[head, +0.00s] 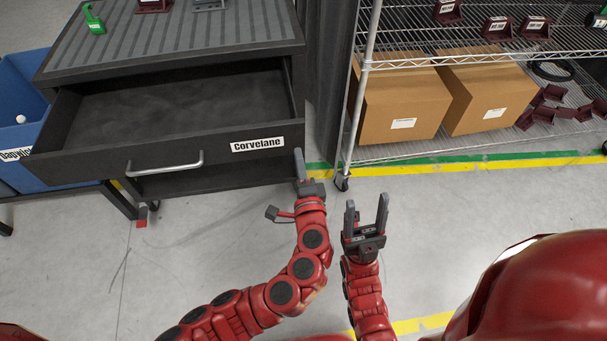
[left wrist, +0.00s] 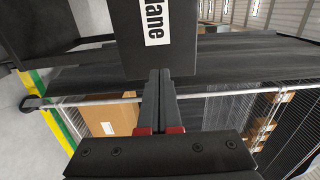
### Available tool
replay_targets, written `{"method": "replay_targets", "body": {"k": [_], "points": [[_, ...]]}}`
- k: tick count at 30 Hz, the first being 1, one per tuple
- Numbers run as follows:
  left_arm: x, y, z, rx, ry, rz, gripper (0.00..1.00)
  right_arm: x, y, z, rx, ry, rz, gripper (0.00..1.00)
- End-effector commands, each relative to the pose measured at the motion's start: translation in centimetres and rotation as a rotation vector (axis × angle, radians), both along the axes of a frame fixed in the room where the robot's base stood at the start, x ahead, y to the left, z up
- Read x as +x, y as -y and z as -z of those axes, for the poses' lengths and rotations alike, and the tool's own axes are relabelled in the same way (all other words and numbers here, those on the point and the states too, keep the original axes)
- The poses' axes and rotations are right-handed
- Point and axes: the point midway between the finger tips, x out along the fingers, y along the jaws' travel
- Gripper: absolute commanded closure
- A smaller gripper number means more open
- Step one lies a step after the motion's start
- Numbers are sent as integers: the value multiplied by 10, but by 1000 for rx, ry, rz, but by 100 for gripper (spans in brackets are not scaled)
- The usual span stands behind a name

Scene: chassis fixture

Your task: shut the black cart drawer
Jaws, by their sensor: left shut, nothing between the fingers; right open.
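The black cart drawer (head: 90,158) is pulled out from the black cart (head: 180,35) and looks empty inside. Its front has a silver handle (head: 165,165) and a white "Corvelane" label (head: 257,144). My left gripper (head: 299,160) is shut and empty at the right end of the drawer front; I cannot tell whether it touches. In the left wrist view the shut fingers (left wrist: 159,95) point at the drawer front (left wrist: 125,35), just below the label's end. My right gripper (head: 366,210) is open and empty, over the floor to the right of the left one.
A blue bin (head: 25,110) stands left of the cart. A wire shelf rack (head: 365,75) with cardboard boxes (head: 405,100) and dark red parts stands on the right. A green item (head: 93,20) is on the cart top. Floor in front is clear.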

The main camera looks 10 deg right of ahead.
Motion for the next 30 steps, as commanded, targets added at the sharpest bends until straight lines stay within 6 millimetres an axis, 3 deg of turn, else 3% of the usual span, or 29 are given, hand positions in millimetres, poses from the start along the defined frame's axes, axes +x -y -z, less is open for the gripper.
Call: {"method": "replay_targets", "body": {"k": [7, 23, 30], "points": [[29, 1, -1, -1, -1, 1, 100, 0, 0, -5, 0, 0, 0, 42], [36, 1, 1, 0, 0, 3, 100, 0, 0, -4, 0, 0, 0, 42], [68, 0, 2, -4, 2, -2, 100, 0, 0, 8, 0, 0, 0, 42]]}}
